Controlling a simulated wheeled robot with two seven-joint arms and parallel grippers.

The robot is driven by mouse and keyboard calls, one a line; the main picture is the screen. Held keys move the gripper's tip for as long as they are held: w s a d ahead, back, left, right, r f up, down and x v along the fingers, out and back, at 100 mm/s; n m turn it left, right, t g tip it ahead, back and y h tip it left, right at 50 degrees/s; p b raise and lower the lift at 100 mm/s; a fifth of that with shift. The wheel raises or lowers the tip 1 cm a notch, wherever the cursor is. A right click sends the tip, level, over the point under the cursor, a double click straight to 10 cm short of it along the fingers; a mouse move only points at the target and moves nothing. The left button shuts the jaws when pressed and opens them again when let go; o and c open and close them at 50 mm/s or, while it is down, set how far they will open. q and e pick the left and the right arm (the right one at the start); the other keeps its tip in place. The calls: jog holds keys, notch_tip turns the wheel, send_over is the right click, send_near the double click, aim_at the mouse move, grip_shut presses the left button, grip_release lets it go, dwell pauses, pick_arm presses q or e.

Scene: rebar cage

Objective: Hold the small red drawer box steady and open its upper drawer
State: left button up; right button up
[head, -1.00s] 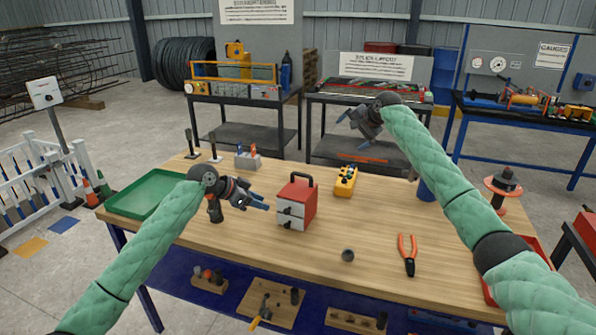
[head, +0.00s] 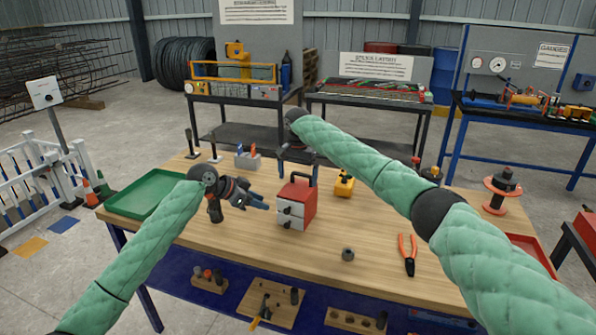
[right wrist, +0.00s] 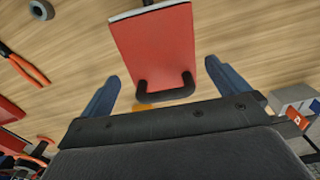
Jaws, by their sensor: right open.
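The small red drawer box (head: 309,204) stands upright on the wooden bench, with a black carry handle on top. Its pale front shows two drawers with small dark pulls, both appearing shut. My left gripper (head: 263,202) is left of the box, pointing toward it and apart from it; whether its jaws are open is unclear. My right gripper (head: 299,158) is above the box, fingers pointing down. In the right wrist view my right gripper (right wrist: 167,90) is open, its blue fingers on either side of the black handle (right wrist: 166,92), not closed on it; the red top (right wrist: 155,45) lies beyond.
A yellow device (head: 344,187) stands behind the box to the right. A grey ring (head: 348,254) and orange pliers (head: 409,254) lie in front to the right. A green tray (head: 150,193) is at the bench's left. Bare wood lies in front of the box.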

aim_at(298, 189)
jog(key=shift+f, duration=3)
jog(key=shift+c, duration=0.2)
